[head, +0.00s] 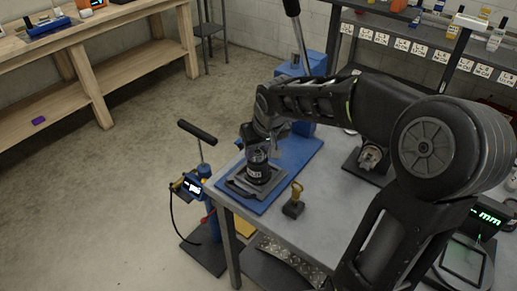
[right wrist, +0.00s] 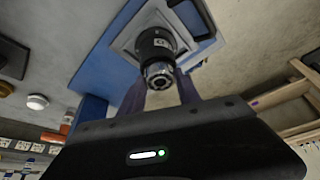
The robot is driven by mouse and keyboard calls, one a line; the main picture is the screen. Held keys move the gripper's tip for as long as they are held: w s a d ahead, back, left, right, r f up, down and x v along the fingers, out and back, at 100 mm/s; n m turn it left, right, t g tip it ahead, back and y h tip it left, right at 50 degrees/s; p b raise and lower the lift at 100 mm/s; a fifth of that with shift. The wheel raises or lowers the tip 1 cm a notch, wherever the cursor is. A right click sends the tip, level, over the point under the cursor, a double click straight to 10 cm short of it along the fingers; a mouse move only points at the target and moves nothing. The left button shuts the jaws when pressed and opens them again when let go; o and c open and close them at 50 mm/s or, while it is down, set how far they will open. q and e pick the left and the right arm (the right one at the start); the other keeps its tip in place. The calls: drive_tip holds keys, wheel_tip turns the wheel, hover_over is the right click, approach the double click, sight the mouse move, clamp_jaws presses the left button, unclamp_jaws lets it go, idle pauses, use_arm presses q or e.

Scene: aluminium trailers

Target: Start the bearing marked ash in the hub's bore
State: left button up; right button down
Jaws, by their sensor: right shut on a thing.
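The hub (head: 259,170) is a dark upright cylinder with a white label, on a grey square plate (head: 240,187). It also shows in the right wrist view (right wrist: 154,42). My right gripper (head: 262,152) is directly over the hub, pointing down. In the right wrist view its two fingers (right wrist: 162,88) close around a small shiny metal ring (right wrist: 159,74), which appears to be the bearing, at the hub's top. Its marking cannot be read, and I cannot tell how far it sits in the bore. My left gripper is not in view.
The plate rests on a blue mat (head: 285,175) at the grey bench's left corner. A brass-topped tool (head: 294,200) stands nearby. A blue pump-like device with a display (head: 193,186) stands left of the bench. A lit readout (head: 489,217) is at right. Floor at left is mostly clear.

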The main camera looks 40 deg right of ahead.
drive_tip(key=shift+f, duration=0.35)
drive_tip(key=c, duration=0.8)
unclamp_jaws()
drive_tip(key=shift+o, duration=0.2)
drive_tip(key=b+v, duration=0.1)
drive_tip(key=v, duration=0.6)
drive_tip(key=shift+s+r, duration=0.2)
drive_tip(key=shift+r, duration=0.2)
drive_tip(key=shift+a, duration=0.1)
